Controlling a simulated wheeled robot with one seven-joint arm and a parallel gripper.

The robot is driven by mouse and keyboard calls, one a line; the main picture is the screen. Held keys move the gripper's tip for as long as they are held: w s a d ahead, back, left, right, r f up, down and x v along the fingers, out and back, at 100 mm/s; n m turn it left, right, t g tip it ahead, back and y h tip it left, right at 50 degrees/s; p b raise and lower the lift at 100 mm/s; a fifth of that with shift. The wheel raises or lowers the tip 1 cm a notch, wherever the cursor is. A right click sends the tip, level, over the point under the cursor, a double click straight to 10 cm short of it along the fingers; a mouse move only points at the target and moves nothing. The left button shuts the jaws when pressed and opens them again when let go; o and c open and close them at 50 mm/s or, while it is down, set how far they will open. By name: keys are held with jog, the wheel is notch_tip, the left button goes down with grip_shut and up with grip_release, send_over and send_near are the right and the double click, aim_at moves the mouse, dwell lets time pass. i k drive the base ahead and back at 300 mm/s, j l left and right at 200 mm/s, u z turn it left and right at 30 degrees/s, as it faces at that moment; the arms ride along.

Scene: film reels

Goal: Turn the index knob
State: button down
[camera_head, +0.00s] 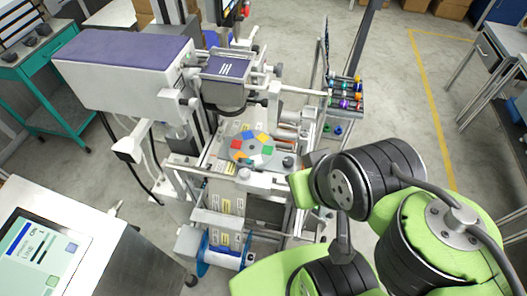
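A grey round disc (236,155) with colored squares around its face lies on the machine's deck. A small dark knob-like part (288,161) stands just right of the disc. I cannot tell for certain which of these is the index knob. My green and black arm fills the lower right, its near links reaching to just right of the dark part. My gripper's fingers do not show, so contact with any part cannot be seen.
The machine has a large white and purple housing (125,68) at upper left. A rack of colored bottles (345,95) stands behind right. A screen console (42,252) is at lower left, and a teal cart (52,70) at far left. Open floor lies at right.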

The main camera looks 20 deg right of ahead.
aim_at(288, 162)
jog(key=l+u, duration=0.2)
jog(key=u, duration=0.25)
jog(key=k+l+u, duration=0.15)
jog(key=u, duration=0.3)
jog(key=k+l+u, duration=0.1)
jog(key=u, duration=0.35)
